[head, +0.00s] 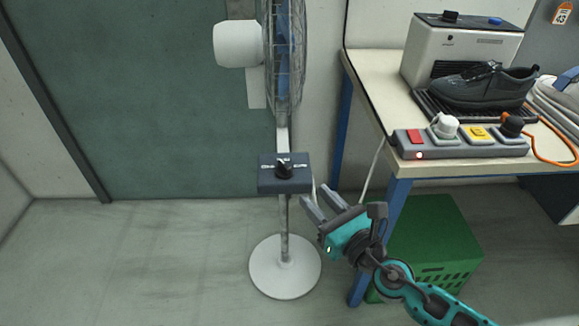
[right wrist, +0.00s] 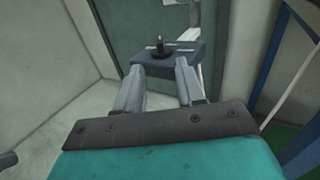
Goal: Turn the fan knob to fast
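The fan (head: 283,60) stands upright on a white pole with a round base (head: 285,266). A dark blue control box (head: 265,184) sits on the pole, with a black fan knob (head: 284,169) on its top face between small white markings. I cannot read the markings. In the right wrist view the knob (right wrist: 160,46) stands on the box (right wrist: 176,60), ahead of my fingers. My right gripper (head: 316,199) is open and empty, below and to the right of the box, apart from the knob. Its two fingers show spread in the right wrist view (right wrist: 158,85). My left gripper is not in view.
A workbench (head: 378,83) at the right holds a grey machine (head: 460,50), a black shoe (head: 482,87) and a power strip (head: 463,151) with coloured switches. A green crate (head: 432,240) stands under it, and a white cable hangs near the blue leg. The floor at left is clear.

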